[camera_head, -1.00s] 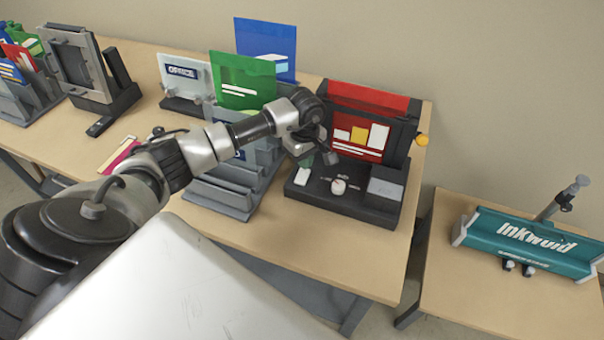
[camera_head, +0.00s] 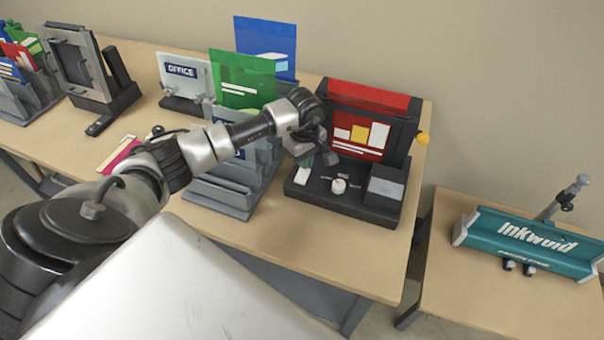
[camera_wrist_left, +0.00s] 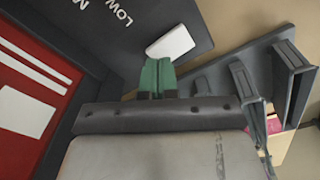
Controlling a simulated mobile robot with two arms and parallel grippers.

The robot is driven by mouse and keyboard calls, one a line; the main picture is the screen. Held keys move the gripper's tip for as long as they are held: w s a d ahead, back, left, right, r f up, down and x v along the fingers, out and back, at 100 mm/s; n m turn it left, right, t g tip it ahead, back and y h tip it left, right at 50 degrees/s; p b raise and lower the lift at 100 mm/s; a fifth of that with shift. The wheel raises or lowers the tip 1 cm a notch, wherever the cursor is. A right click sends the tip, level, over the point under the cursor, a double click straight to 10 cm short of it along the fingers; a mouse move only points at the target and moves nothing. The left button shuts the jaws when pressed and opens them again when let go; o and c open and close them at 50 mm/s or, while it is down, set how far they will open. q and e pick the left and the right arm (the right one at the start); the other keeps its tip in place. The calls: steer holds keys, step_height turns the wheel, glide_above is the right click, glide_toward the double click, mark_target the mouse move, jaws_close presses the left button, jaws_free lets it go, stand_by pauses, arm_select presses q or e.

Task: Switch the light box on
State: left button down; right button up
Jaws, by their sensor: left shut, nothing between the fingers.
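The dark unit with an upright red panel (camera_head: 363,134), which I take for the light box, stands at the right end of the long table. Its flat black base (camera_head: 318,189) carries a white round knob (camera_head: 339,185). A small white switch-like block (camera_wrist_left: 171,42) sits at the base's edge in the left wrist view, near printed lettering with "LOW". My left gripper (camera_wrist_left: 158,76) has green fingertips, shut together and empty, right beside the white block. Whether they touch it I cannot tell. In the head view the wrist hides part of the base. My right gripper is not in view.
A grey stepped rack (camera_head: 222,197) stands just left of the unit, with a green folder (camera_head: 243,82) and a blue one (camera_head: 266,45) behind. A grey framed stand (camera_head: 78,62) is far left. A teal Inkwoid machine (camera_head: 528,242) stands on the right table.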

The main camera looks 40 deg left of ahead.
arm_select(q)
steer(key=shift+s+f+b, duration=0.1)
steer(key=shift+f+b, duration=0.95)
steer(key=shift+f, duration=0.1)
stand_by(0.3)
steer(key=shift+r, duration=0.15)
steer(key=shift+r+p, duration=0.65)
steer(key=shift+r, duration=0.2)
steer(key=shift+r+p, duration=1.25)
steer(key=shift+r, duration=1.35)
